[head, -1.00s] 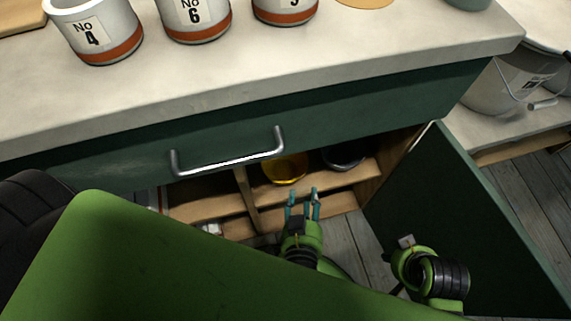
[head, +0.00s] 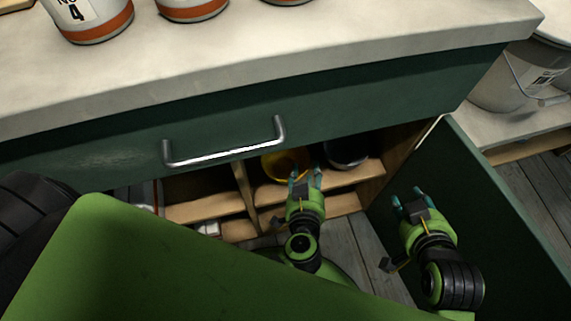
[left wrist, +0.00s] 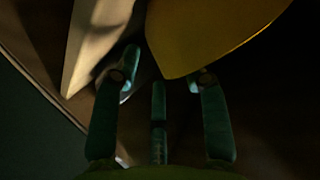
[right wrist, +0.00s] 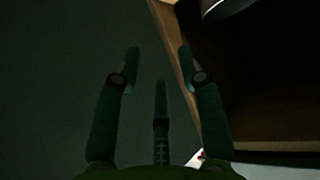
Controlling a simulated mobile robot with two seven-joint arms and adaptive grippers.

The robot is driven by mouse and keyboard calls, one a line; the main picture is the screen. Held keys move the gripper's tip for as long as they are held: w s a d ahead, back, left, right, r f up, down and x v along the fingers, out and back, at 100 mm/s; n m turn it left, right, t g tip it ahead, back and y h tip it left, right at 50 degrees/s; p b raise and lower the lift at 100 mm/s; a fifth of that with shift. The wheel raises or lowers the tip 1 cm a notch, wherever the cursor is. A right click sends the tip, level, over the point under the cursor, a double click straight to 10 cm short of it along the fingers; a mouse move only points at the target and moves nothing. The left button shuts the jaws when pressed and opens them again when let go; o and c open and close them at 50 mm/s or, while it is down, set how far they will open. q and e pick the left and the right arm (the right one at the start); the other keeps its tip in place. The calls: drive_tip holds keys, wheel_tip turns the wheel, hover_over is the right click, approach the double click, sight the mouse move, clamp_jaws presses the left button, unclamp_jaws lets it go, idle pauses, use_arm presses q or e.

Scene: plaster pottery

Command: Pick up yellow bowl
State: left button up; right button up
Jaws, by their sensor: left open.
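The yellow bowl (head: 283,164) sits on a shelf in the open cabinet under the counter, partly hidden by the drawer front and my left gripper. My left gripper (head: 305,177) is open at the bowl's right front side. In the left wrist view the bowl (left wrist: 205,35) fills the top, its lower edge close to the fingertips (left wrist: 163,72). I cannot tell if they touch. My right gripper (head: 408,198) is open and empty in front of the open cabinet door; its spread fingers (right wrist: 158,55) also show in the right wrist view.
A dark grey bowl (head: 347,153) stands right of the yellow bowl. A wooden divider (head: 244,187) is at its left. The drawer with a metal handle (head: 225,155) hangs above. The open green door (head: 500,235) bounds the right side. Pots, one labelled 4 (head: 90,18), stand on the counter.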

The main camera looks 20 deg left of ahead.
sight(308, 164)
use_arm(q)
drive_tip(key=b+x, duration=0.1)
drive_tip(key=x, duration=0.2)
drive_tip(key=shift+w+f, duration=0.15)
drive_tip(key=shift+w, duration=0.2)
clamp_jaws()
use_arm(e)
drive_tip(key=w+a+r+t+y, duration=0.2)
drive_tip(key=w+a+r+t, duration=0.1)
drive_tip(key=r, duration=0.5)
drive_tip(key=shift+w+a+n+t, duration=0.15)
drive_tip(key=shift+w+n+t, duration=0.25)
drive_tip(key=shift+w+t, duration=0.5)
drive_tip(key=shift+s, duration=0.2)
